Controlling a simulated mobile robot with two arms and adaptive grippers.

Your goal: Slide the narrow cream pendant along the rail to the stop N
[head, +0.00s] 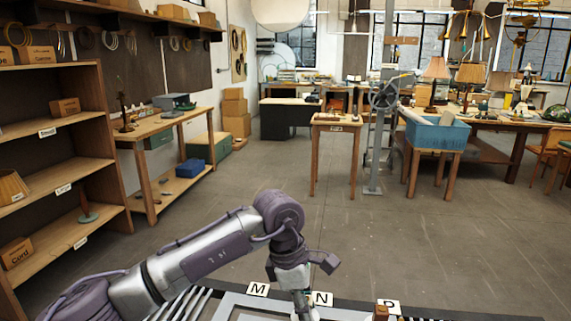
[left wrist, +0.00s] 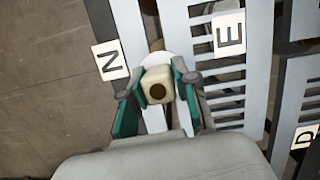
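The narrow cream pendant (left wrist: 158,85), a small cream block with a dark round hole, is between the two teal-padded fingers of my left gripper (left wrist: 157,92) in the left wrist view. Both pads appear to touch its sides, so the gripper looks shut on it. A pale rounded part shows just beyond it. The stop label N (left wrist: 110,60) is just left of the pendant in that view. In the head view my left gripper (head: 302,308) points down at the bottom edge, close left of the N label (head: 321,299). The pendant cannot be made out there. My right gripper is not in view.
Grey slatted rails (left wrist: 207,45) run beside the pendant, with labels E (left wrist: 229,33) and D (left wrist: 305,136). The head view shows label M (head: 258,289) and a brown block (head: 381,313) along the frame's edge. Open floor (head: 400,240) lies beyond; shelves (head: 75,180) stand left.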

